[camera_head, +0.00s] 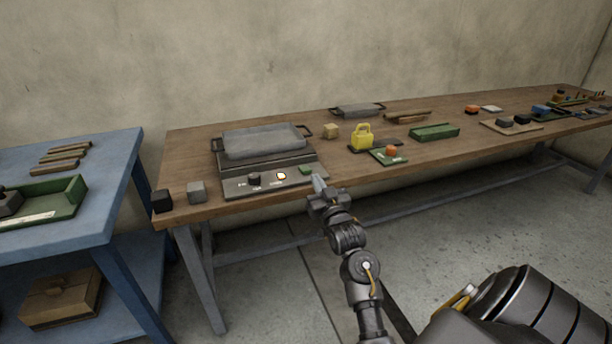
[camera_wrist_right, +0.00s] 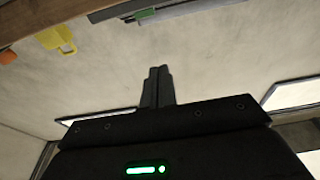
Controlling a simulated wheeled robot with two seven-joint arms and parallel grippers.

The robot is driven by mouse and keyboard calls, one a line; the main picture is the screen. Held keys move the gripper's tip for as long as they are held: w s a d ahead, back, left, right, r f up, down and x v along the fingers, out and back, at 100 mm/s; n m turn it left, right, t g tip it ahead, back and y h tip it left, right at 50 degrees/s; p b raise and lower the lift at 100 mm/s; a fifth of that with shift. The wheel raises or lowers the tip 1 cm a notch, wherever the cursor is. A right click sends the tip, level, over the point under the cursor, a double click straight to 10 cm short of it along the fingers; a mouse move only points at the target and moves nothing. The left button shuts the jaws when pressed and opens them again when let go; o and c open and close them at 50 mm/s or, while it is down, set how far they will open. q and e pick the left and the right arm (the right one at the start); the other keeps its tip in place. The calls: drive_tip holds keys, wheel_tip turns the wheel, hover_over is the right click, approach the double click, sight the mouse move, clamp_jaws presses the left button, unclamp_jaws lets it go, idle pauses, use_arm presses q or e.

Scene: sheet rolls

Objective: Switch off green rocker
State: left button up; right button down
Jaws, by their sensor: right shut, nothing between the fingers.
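The green rocker (camera_head: 306,169) sits at the right end of the grey control panel (camera_head: 236,187), on the front of a device on the wooden table. My right gripper (camera_head: 318,181) is shut and empty, just in front and to the right of the rocker. In the head view its fingertips look close to it, but I cannot tell whether they touch. In the right wrist view the shut fingers (camera_wrist_right: 158,72) point up the picture, and the green rocker (camera_wrist_right: 146,14) shows beyond them at the top edge. My left gripper is not in view.
The panel also carries a dark knob (camera_head: 254,180) and a lit orange-white switch (camera_head: 281,176). A grey lidded tray (camera_head: 262,142) stands behind it. A blue table (camera_head: 110,170) stands at the left.

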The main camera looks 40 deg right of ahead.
wheel_tip(320, 180, up, 2)
hover_over(306, 180)
drive_tip(key=shift+w+d, duration=0.15)
drive_tip(key=shift+w, duration=0.2)
drive_tip(key=f, duration=0.2)
drive_tip(key=shift+s+f, duration=0.2)
drive_tip(key=shift+f, duration=0.1)
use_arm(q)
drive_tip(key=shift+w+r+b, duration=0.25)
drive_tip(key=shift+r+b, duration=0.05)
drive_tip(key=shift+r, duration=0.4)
use_arm(e)
drive_tip(key=shift+s+f, duration=0.15)
drive_tip(key=shift+f, duration=0.6)
